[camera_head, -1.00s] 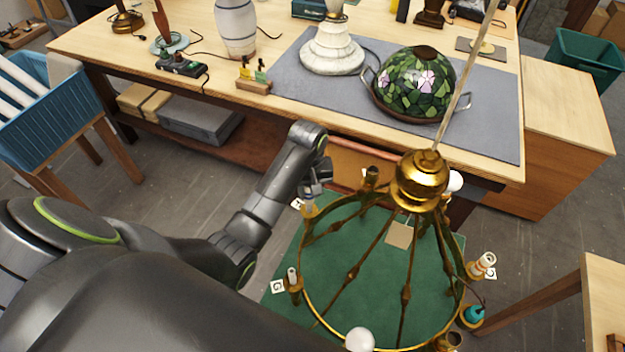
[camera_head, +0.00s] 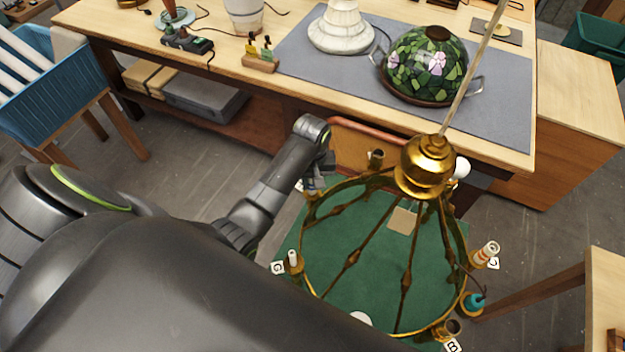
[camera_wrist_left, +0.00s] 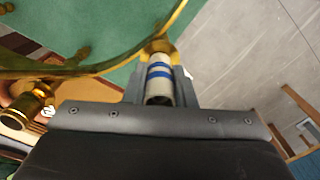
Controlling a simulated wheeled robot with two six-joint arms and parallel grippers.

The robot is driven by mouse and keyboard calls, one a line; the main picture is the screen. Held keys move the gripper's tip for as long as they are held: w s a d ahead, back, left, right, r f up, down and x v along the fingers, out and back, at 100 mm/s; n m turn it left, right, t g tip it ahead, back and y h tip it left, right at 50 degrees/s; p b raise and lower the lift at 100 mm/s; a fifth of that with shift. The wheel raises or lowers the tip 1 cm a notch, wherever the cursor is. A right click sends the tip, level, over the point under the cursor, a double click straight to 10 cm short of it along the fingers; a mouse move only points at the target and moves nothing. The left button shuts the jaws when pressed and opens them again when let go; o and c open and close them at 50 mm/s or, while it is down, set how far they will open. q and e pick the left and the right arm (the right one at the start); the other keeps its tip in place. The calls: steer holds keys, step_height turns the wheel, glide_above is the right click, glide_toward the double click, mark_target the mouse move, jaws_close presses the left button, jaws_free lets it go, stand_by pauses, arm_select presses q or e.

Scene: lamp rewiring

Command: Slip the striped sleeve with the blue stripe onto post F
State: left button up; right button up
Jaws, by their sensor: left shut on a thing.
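The striped sleeve (camera_wrist_left: 159,88) is pale with blue bands and sits between the fingers of my left gripper (camera_wrist_left: 165,84) in the left wrist view. The gripper is shut on it. The sleeve's far end is at a brass cup (camera_wrist_left: 158,48) on the chandelier's ring; I cannot tell how far it is over the post inside. In the head view my left gripper (camera_head: 314,182) is at the chandelier's (camera_head: 427,166) left rear post and covers most of it. That post's tag is mostly hidden, so its letter is unreadable. My right gripper is not in view.
The post tagged G (camera_head: 293,260) has a thin pale pin. A striped sleeve (camera_head: 487,252) stands on a right-hand post. A teal piece (camera_head: 475,301) is near it. The workbench (camera_head: 516,155) with the stained-glass shade (camera_head: 428,64) lies behind; a green mat (camera_head: 365,285) is below.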

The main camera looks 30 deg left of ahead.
arm_select(q)
steer(key=shift+s, duration=0.1)
steer(key=shift+d, duration=0.1)
steer(key=shift+f, duration=0.1)
stand_by(0.7)
steer(key=o, duration=1)
